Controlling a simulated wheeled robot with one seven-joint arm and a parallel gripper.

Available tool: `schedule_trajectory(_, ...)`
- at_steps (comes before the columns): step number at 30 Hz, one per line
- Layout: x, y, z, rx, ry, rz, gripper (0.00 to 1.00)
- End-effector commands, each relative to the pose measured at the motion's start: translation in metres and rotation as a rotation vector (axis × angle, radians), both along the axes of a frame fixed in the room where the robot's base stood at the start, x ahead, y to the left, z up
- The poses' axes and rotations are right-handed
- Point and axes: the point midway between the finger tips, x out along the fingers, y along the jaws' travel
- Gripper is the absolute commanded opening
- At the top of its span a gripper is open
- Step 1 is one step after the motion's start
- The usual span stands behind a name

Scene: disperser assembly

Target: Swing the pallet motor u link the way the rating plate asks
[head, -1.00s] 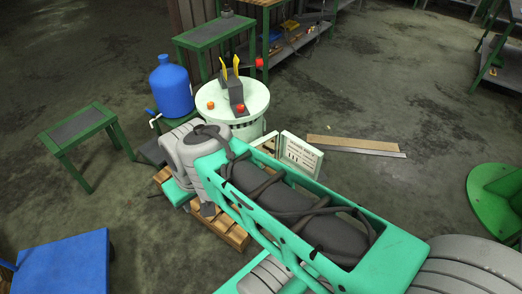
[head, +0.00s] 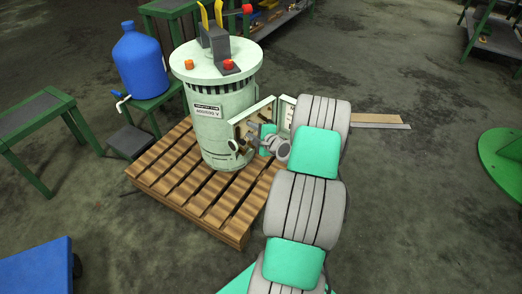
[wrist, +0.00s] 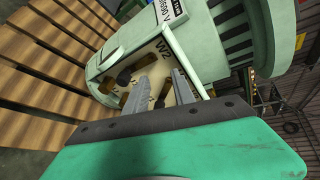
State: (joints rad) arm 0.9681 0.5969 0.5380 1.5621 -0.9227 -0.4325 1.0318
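The pallet motor (head: 225,130) is a pale green upright drum on a wooden pallet. Its rating plate (head: 207,110) is on the front wall and shows in part in the wrist view (wrist: 168,10); I cannot read it fully. The terminal box (head: 240,132) on its right side is open. In the wrist view, its cream board (wrist: 130,62) carries a "W2" mark, dark knobs and brass-coloured links; I cannot tell which is the u link. My gripper (wrist: 161,77) is open, its two grey fingers apart at the board. It is partly hidden in the head view (head: 266,140).
The box's open door (head: 287,112) stands close to my arm. The slatted pallet (head: 190,185) spreads below. A blue jug (head: 140,62) sits on a green stand at left. Two control knobs and a grey unit are on the motor's top. Floor to the right is mostly clear.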

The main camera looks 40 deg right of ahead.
Motion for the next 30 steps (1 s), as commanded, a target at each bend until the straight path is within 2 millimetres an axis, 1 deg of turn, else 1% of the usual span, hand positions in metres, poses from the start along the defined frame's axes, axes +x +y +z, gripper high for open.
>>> schedule_trajectory(1,-0.014,-0.025,-0.037,0.073,-0.049,-0.085,0.31)
schedule_trajectory(3,-0.027,-0.048,-0.051,0.143,-0.109,-0.169,0.31)
schedule_trajectory(6,-0.032,-0.061,-0.056,0.185,-0.148,-0.216,0.31)
schedule_trajectory(8,-0.027,-0.063,-0.056,0.188,-0.153,-0.219,0.31)
schedule_trajectory(15,0.017,-0.073,-0.066,0.184,-0.150,-0.214,0.31)
schedule_trajectory(18,0.031,-0.077,-0.069,0.185,-0.148,-0.215,0.31)
schedule_trajectory(22,0.038,-0.080,-0.069,0.186,-0.147,-0.217,0.31)
schedule_trajectory(28,0.039,-0.080,-0.068,0.185,-0.146,-0.217,0.31)
schedule_trajectory(30,0.039,-0.080,-0.068,0.185,-0.146,-0.217,0.26)
